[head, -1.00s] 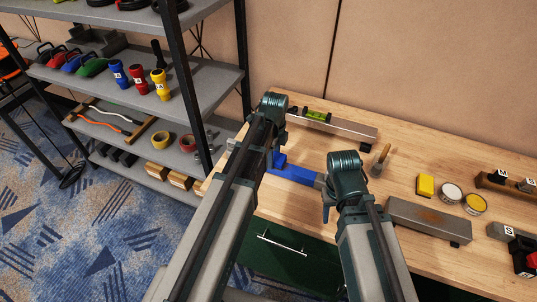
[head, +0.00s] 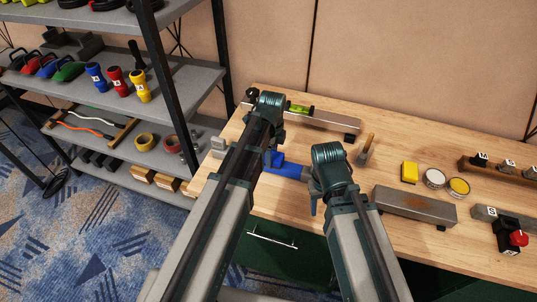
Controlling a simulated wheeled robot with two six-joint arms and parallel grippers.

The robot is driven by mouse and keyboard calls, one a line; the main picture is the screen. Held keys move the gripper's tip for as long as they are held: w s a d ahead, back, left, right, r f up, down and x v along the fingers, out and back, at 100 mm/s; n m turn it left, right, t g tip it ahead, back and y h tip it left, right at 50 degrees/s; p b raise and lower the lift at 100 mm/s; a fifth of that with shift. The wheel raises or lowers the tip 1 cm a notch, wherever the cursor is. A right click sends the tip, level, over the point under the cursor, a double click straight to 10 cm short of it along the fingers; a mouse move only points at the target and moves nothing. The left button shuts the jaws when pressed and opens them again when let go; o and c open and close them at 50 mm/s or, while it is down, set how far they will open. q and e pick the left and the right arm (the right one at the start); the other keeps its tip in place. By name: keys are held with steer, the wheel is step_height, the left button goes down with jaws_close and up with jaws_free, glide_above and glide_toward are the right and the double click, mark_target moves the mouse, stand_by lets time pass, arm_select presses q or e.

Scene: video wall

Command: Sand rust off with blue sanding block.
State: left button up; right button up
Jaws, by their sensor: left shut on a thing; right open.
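My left gripper (head: 272,151) is over the left part of the wooden bench, shut on a small blue piece (head: 276,158) that is mostly hidden by my arm; it looks like the blue sanding block. Right behind and beside it lies a low blue bar-like body (head: 290,170) with a grey end. I cannot tell whether the two touch. A grey metal bar (head: 414,204) with a faint brown, rust-like mark lies on the bench to the right. My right gripper (head: 318,188) is open and empty near the blue body's right end; its fingers are partly hidden.
A spirit level (head: 312,116) on a metal bar lies at the back. A loaded shelf rack (head: 185,75) stands at the left.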

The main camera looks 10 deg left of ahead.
mark_target(282, 158)
arm_select(q)
steer(key=shift+d, duration=0.1)
steer(key=shift+s+d, duration=0.2)
steer(key=shift+d, duration=1.5)
arm_select(e)
steer(key=shift+r, duration=0.1)
arm_select(q)
steer(key=shift+f, duration=0.1)
steer(key=shift+w+a, duration=0.2)
steer(key=shift+a, duration=1.65)
steer(key=shift+w+a, duration=0.2)
steer(key=shift+a, duration=1.5)
steer(key=shift+a, duration=0.15)
